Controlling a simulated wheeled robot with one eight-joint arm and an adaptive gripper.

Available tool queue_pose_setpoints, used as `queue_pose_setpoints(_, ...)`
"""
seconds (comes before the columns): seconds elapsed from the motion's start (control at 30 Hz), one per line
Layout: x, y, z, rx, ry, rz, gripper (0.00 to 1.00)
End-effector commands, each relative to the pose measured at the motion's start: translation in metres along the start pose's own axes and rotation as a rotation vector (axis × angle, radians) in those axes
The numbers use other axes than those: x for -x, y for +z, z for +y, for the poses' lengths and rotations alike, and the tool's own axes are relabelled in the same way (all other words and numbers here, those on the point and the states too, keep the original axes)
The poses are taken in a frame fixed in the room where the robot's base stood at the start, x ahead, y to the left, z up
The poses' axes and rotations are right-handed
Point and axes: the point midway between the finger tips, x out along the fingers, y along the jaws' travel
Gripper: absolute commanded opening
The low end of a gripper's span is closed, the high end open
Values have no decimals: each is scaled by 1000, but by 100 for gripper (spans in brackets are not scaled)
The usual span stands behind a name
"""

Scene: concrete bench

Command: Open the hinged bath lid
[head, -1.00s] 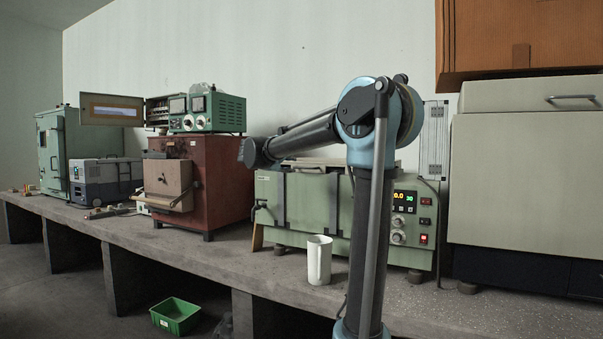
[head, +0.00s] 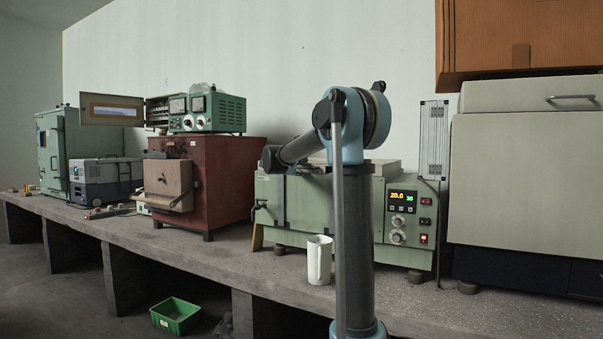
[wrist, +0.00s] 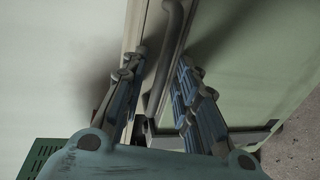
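The bath is a pale green box (head: 290,215) on the bench, with a control panel at its right end. Its closed, flat grey lid (head: 384,167) lies on top, partly hidden behind my arm. In the wrist view a curved grey bar handle (wrist: 166,55) runs down the middle, beside the bath's pale green face (wrist: 245,65). My gripper (wrist: 158,72) is open. Its two fingers stand on either side of the handle, with visible gaps; I cannot tell whether either touches. In the head view my gripper is hidden behind my arm.
A white mug (head: 319,260) stands in front of the bath. A red-brown furnace (head: 228,180) with a green instrument (head: 220,112) on it is to the left. A large beige cabinet (head: 520,185) stands right, under an orange-brown box (head: 520,40). A green bin (head: 176,316) is below.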

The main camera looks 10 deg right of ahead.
Motion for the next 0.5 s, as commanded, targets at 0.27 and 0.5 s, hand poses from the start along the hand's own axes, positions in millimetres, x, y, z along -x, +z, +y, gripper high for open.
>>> queue_pose_setpoints(0.27,0,0,0,0,0,0,3)
queue_pose_setpoints(0.5,0,0,0,0,-1,0,0)
